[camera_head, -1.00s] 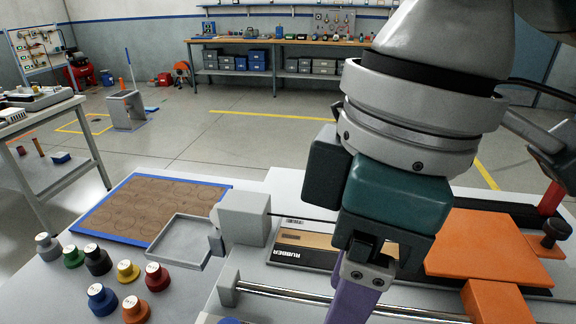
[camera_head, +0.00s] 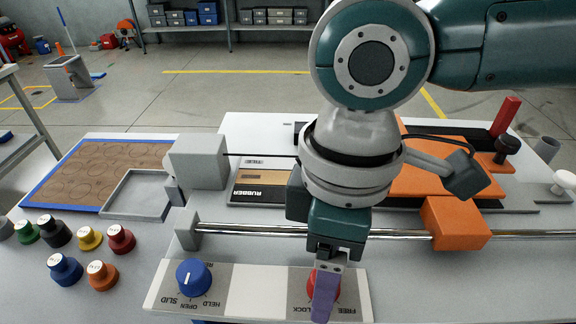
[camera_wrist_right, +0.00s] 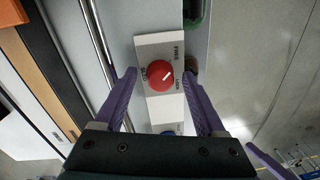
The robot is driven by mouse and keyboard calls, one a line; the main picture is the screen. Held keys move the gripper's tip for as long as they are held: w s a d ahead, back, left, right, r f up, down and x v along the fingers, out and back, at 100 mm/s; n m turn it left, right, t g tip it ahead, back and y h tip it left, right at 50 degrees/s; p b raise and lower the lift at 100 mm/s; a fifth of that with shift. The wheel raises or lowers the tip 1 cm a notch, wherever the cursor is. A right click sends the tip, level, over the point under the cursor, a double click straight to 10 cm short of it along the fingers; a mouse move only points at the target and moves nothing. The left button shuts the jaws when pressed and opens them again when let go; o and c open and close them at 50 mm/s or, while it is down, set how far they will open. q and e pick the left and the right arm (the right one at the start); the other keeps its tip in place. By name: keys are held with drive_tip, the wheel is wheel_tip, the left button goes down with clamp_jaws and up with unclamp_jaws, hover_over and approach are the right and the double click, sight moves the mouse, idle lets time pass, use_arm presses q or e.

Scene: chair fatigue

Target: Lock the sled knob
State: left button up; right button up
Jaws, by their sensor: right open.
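The red knob (camera_head: 335,284) sits on the right part of a pale panel marked FREE and LOCK, partly hidden by my gripper in the head view. In the right wrist view the red knob (camera_wrist_right: 160,75) shows whole, with a white pointer line slanting toward the side with the FREE and LOCK lettering; I cannot tell which mark it meets. My right gripper (camera_head: 323,295) is over the knob. In the right wrist view my open purple fingers (camera_wrist_right: 159,80) stand one on each side of it, apart from it. My left gripper is not in view.
A blue knob (camera_head: 193,277) marked OPEN and HELD is on the panel's left part. A steel rail (camera_head: 260,229) with an orange block (camera_head: 455,224) runs behind. Several loose coloured knobs, a grey tray (camera_head: 138,196) and a brown-topped mat (camera_head: 100,168) lie left.

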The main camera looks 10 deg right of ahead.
clamp_jaws()
idle(0.6)
